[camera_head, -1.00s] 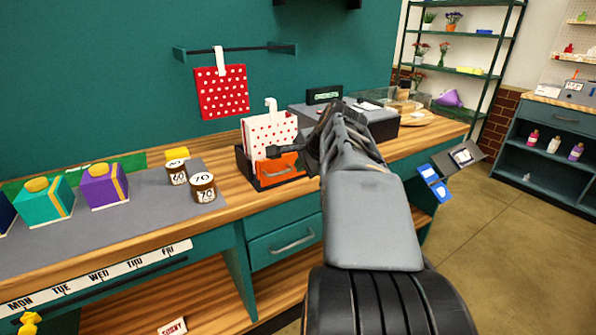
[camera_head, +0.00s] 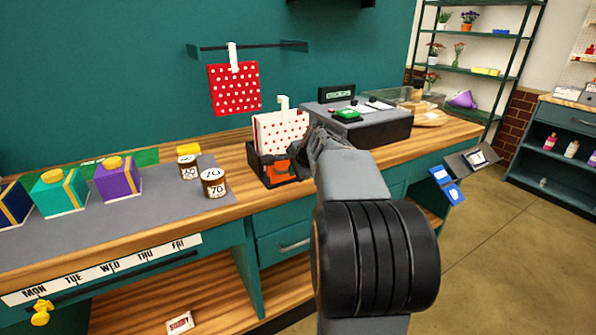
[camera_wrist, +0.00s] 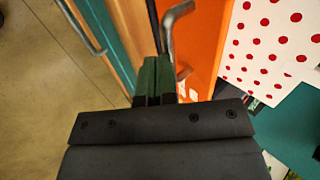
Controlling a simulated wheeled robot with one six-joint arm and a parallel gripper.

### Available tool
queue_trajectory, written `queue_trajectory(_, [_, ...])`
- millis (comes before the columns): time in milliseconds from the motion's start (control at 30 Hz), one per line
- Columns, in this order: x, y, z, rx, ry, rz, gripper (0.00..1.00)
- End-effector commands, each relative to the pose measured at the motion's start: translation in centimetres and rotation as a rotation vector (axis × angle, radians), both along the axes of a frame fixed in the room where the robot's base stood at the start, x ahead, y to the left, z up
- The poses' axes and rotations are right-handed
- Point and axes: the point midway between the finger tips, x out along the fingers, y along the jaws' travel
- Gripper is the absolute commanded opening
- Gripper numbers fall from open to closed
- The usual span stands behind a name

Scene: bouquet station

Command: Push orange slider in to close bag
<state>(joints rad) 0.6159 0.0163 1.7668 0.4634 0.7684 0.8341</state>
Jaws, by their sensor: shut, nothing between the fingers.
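A white bag with red dots (camera_head: 280,131) stands upright in a black holder (camera_head: 254,166) on the wooden counter. The orange slider (camera_head: 275,174) is low at the front of the holder, partly hidden by my gripper (camera_head: 292,158). In the wrist view, the orange slider (camera_wrist: 205,45) has a grey metal handle (camera_wrist: 171,22), with the dotted bag (camera_wrist: 270,40) to its right. My gripper's dark green fingertips (camera_wrist: 154,68) are together and empty, close beside the handle and the slider. I cannot tell whether they touch.
A grey box (camera_head: 375,125) with a green-topped device stands right of the holder. Two numbered brown jars (camera_head: 213,183) and gift boxes sit on the grey mat to the left. A red dotted bag (camera_head: 235,90) hangs on the wall rail. A drawer (camera_head: 285,243) is below the counter.

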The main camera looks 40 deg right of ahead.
Motion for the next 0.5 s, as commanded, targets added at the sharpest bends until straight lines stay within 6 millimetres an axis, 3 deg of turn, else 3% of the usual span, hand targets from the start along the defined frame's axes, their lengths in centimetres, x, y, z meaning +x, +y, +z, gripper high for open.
queue_trajectory(267, [0.2, 0.0, 0.1, 0.0, 0.001, 0.0, 0.0])
queue_trajectory(500, [4.0, -0.5, 0.4, 0.003, 0.003, 0.001, 0.0])
